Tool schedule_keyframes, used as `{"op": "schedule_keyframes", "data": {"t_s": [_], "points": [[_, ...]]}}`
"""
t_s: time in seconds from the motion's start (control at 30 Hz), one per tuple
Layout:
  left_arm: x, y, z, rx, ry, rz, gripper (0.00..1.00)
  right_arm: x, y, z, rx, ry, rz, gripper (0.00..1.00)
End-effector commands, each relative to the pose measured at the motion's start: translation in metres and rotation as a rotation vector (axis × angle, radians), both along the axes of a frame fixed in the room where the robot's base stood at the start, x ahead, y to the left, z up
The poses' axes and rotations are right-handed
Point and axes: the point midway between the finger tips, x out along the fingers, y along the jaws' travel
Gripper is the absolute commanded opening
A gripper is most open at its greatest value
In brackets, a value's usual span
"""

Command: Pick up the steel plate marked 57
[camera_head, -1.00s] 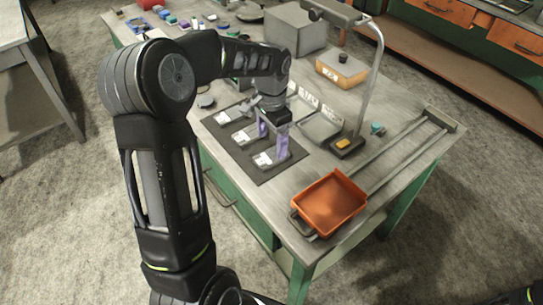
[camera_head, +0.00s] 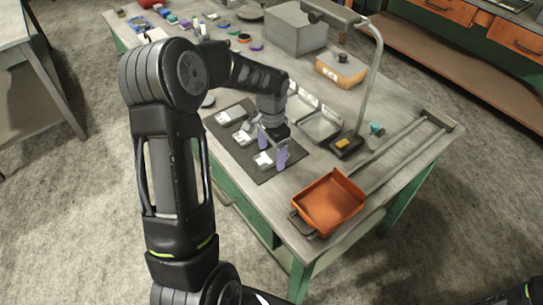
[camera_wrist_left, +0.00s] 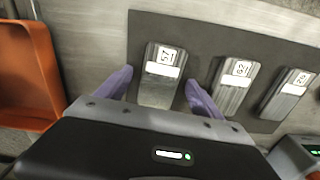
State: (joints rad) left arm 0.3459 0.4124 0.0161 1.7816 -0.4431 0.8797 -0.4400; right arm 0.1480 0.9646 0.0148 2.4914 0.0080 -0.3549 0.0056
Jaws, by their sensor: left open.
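The steel plate marked 57 (camera_wrist_left: 160,88) lies on a dark mat (camera_wrist_left: 205,40) in the left wrist view, with a white label at its far end. It also shows in the head view (camera_head: 262,160) at the mat's near end. My left gripper (camera_wrist_left: 160,90) is open, with a purple finger on either side of this plate. In the head view my left gripper (camera_head: 272,148) is over the near end of the mat. I cannot tell whether the fingers touch the plate. My right gripper is not in view.
Two more labelled steel plates lie on the mat, one marked 62 (camera_wrist_left: 235,85) and another (camera_wrist_left: 287,95). An orange tray (camera_head: 328,203) stands at the bench's near corner. A lamp stand (camera_head: 346,146) and a grey box (camera_head: 297,30) stand farther back.

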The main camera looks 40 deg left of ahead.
Motion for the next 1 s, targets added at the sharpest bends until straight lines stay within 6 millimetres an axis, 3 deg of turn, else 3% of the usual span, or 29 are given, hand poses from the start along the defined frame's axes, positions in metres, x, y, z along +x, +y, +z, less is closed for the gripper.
{"op": "schedule_keyframes", "data": {"t_s": [0.3,1.0], "points": [[0.0002,0.0,0.0005,0.0,0.0,0.0,0.76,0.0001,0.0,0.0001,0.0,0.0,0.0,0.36],[0.0001,0.0001,0.0005,0.0,0.0,0.0,0.19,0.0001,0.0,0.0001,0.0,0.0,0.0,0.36]]}}
